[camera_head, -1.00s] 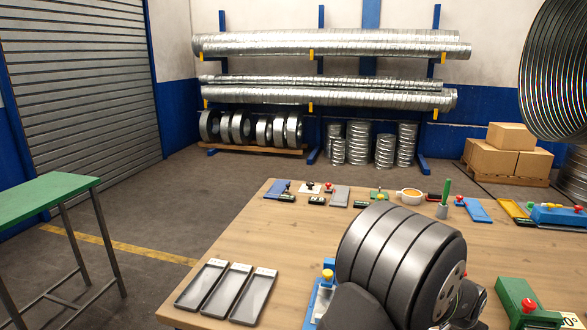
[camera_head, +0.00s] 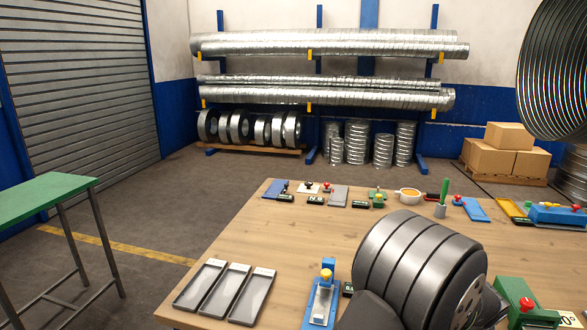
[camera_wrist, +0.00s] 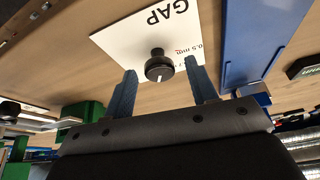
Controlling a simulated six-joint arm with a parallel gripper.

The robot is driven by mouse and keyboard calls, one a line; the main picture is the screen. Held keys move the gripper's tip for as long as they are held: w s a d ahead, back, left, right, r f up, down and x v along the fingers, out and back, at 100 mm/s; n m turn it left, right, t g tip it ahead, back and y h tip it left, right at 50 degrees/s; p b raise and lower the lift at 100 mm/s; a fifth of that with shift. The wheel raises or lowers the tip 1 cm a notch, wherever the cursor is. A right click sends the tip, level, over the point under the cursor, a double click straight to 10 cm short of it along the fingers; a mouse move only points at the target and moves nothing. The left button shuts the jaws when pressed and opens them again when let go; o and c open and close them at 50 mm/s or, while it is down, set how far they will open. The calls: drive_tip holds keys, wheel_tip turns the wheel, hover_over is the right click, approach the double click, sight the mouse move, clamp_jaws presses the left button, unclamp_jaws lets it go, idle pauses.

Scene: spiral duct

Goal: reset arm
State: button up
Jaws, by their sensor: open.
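My gripper (camera_wrist: 160,74) shows in the wrist view with two blue-grey fingers spread apart and nothing held between them. Beyond the fingertips is a white card (camera_wrist: 125,45) printed "GAP", with a round black knob (camera_wrist: 159,66) standing on it. The knob appears between the fingertips in the picture, and neither finger appears to touch it. In the head view the dark grey rounded links of my arm (camera_head: 415,265) fill the front right of the table. The gripper is hidden there.
The wooden table (camera_head: 290,240) holds three grey trays (camera_head: 240,293) at front left and a blue fixture (camera_head: 321,300) near my arm. A green block (camera_head: 520,295) is at right. Several small tools line the back edge. The middle left is clear. A blue plate (camera_wrist: 250,40) lies beside the card.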

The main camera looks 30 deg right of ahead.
drive_tip(key=shift+n, duration=0.3)
drive_tip(key=shift+v, duration=1.75)
drive_tip(key=o, duration=1.1)
drive_tip(key=shift+c, duration=0.2)
drive_tip(key=w+a+r+g+y, duration=0.1)
drive_tip(key=w+a+r, duration=0.4)
drive_tip(key=w, duration=0.5)
drive_tip(key=w+a+r+n+g+y, duration=0.1)
drive_tip(key=w+a+r, duration=0.2)
drive_tip(key=w+a, duration=0.55)
drive_tip(key=w+a+r+g+y, duration=0.15)
drive_tip(key=w+a+r, duration=0.3)
drive_tip(key=w, duration=0.75)
drive_tip(key=shift+t, duration=0.35)
wheel_tip(320, 180, down, 9)
drive_tip(key=shift+s+a+f, duration=0.1)
drive_tip(key=shift+f, duration=0.1)
drive_tip(key=shift+r, duration=0.1)
